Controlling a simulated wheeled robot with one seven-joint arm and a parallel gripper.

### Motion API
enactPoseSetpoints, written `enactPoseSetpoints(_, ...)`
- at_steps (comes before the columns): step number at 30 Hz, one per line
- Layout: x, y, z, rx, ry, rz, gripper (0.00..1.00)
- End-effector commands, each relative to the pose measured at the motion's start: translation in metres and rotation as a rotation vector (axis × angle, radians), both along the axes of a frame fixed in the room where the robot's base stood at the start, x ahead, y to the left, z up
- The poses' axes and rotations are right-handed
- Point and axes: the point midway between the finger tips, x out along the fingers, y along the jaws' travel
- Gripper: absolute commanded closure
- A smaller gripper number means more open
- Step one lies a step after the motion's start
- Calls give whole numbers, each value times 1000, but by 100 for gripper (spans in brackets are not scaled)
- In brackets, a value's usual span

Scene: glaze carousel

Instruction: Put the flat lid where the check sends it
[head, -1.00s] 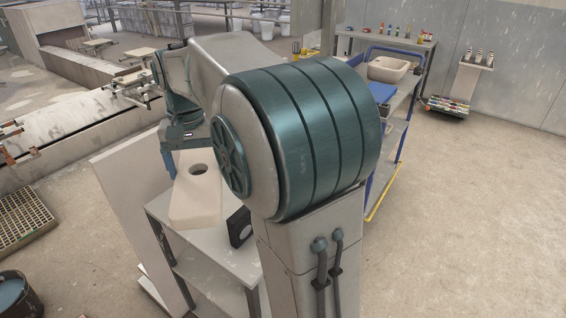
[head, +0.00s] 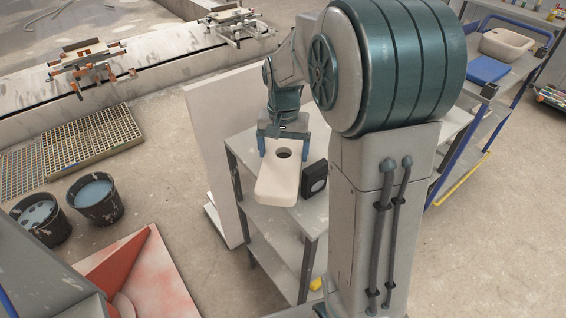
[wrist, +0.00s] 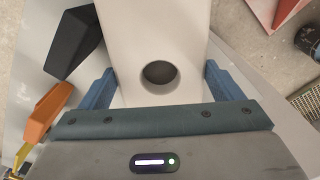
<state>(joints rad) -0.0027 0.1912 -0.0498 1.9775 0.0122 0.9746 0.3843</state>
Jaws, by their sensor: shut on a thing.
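The flat lid is a pale cream slab (head: 278,182) with one round hole near its gripped end. In the head view it is at the top of a small grey stand (head: 310,217); I cannot tell whether it rests there or hangs just above. My gripper (head: 283,146) is shut on the lid, with one blue finger at each side edge. In the wrist view the lid (wrist: 160,30) lies between the fingers (wrist: 160,90), its hole just ahead of the palm. A black box-like device (head: 314,180) stands beside the lid on the stand.
A pale upright panel (head: 212,135) stands left of the stand. Two buckets (head: 95,200) (head: 38,220) and floor grates (head: 90,138) are at left. A blue-framed cart (head: 465,150) holds a basin (head: 505,45) at right. An orange object (wrist: 45,112) shows in the wrist view.

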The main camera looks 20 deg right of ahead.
Motion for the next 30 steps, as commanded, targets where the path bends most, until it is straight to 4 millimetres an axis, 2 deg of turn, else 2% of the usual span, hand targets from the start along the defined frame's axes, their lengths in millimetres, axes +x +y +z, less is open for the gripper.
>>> enactPoseSetpoints(5, 0, 0, -11, 0, -2, 0, 63)
enactPoseSetpoints(12, 0, 0, -44, 0, 0, 1, 63)
enactPoseSetpoints(26, 1, 0, -53, -1, -4, 0, 63)
enactPoseSetpoints(27, 0, 0, -52, 0, -2, 0, 6)
enactPoseSetpoints(28, 0, 0, -52, 0, -2, 0, 0)
enactPoseSetpoints(30, 0, 0, -52, 0, -1, 0, 0)
